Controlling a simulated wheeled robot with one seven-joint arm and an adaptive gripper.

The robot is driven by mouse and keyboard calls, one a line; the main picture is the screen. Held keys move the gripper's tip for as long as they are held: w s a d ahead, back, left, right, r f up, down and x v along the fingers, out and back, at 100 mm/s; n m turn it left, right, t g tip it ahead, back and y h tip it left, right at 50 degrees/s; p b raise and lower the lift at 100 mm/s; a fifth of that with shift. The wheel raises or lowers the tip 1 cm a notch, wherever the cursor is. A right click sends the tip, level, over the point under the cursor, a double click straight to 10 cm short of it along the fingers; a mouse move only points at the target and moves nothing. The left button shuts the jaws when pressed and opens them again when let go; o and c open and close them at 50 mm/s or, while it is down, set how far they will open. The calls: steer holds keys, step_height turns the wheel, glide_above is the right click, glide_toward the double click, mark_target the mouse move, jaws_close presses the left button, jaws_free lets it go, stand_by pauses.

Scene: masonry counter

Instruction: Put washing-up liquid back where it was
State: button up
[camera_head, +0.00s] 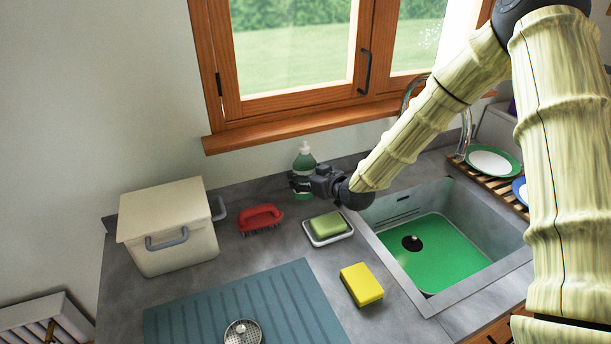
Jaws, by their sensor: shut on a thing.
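The washing-up liquid (304,159) is a green bottle with a pale top, at the back of the counter below the window. My gripper (305,183) reaches in from the right and is shut on the bottle's body, covering its middle. The bottle looks upright. Its base shows just under the fingers, and I cannot tell whether it touches the counter.
A red brush (261,218) and a green soap on a white dish (331,238) are near the bottle. A lidded cream box (172,228) stands left. A yellow sponge (361,284) lies by the sink (408,290). A teal mat (290,310) is in front.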

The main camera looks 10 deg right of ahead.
steer(key=shift+f, duration=0.35)
steer(key=shift+f, duration=0.1)
steer(key=o, duration=1.2)
steer(key=shift+o, duration=0.2)
steer(key=shift+s, duration=0.15)
steer(key=b+v, duration=0.3)
steer(key=v, duration=0.9)
